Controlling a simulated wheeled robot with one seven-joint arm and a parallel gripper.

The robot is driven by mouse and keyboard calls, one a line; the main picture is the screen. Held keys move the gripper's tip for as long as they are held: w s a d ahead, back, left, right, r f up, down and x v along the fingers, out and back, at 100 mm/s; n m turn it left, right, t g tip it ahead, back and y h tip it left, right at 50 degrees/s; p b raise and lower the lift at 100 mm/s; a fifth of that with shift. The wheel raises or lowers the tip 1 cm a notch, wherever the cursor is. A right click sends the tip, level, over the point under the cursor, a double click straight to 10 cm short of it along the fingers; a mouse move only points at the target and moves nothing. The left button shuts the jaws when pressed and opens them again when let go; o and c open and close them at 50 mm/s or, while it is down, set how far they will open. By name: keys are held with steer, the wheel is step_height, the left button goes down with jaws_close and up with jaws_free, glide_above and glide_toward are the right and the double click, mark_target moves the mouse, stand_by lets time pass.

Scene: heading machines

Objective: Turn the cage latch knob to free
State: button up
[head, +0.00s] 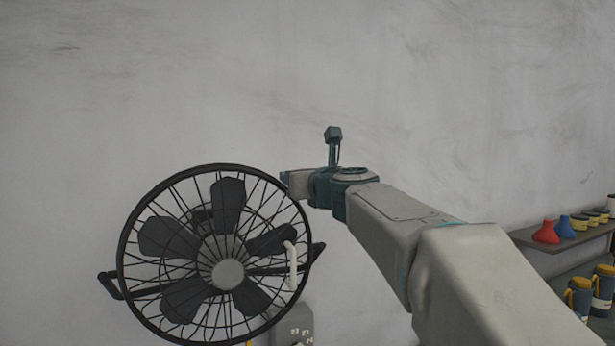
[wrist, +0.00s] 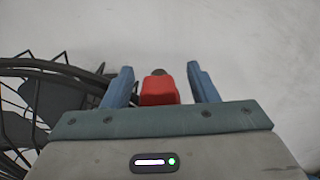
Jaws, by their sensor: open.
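In the wrist view a red knob (wrist: 159,91) with a dark tip sits between the two blue fingers of my gripper (wrist: 160,88). The fingers are open, with a gap visible on each side of the knob. The knob is hidden behind my arm in the head view. The round black wire fan cage (head: 128,240) fills the lower left of the head view, and its rim also shows at the left of the wrist view (wrist: 55,66). My gripper (head: 287,178) is at the cage's upper right rim.
A shelf (head: 570,240) with red and blue funnels is at the far right. The wall above is bare.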

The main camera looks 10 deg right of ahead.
steer(key=s+d+b, duration=0.1)
steer(key=s+d, duration=0.1)
steer(key=s, duration=1.1)
steer(key=shift+s+d, duration=0.35)
steer(key=s+a+f+n+g+b, duration=0.1)
steer(key=s+a+f+n+g, duration=0.15)
steer(key=f+n, duration=0.45)
steer(key=s+a+f+n+g, duration=0.1)
steer(key=s+f+n+g, duration=0.2)
steer(key=f+n, duration=0.45)
steer(key=s+a+f+n+g+b, duration=0.1)
steer(key=s+a+f+n+g, duration=0.1)
steer(key=f+n, duration=0.5)
steer(key=s+d+f+n+g+h, duration=0.1)
steer(key=s+d+f+n+g, duration=0.1)
steer(key=s+f+n, duration=0.4)
steer(key=s+d+f+n+g+h, duration=0.2)
steer(key=s+f+n+g, duration=0.2)
steer(key=f, duration=0.8)
steer(key=shift+s+d+f+n, duration=0.25)
steer(key=shift+s+n, duration=0.8)
steer(key=shift+s, duration=0.1)
steer(key=shift+c, duration=0.3)
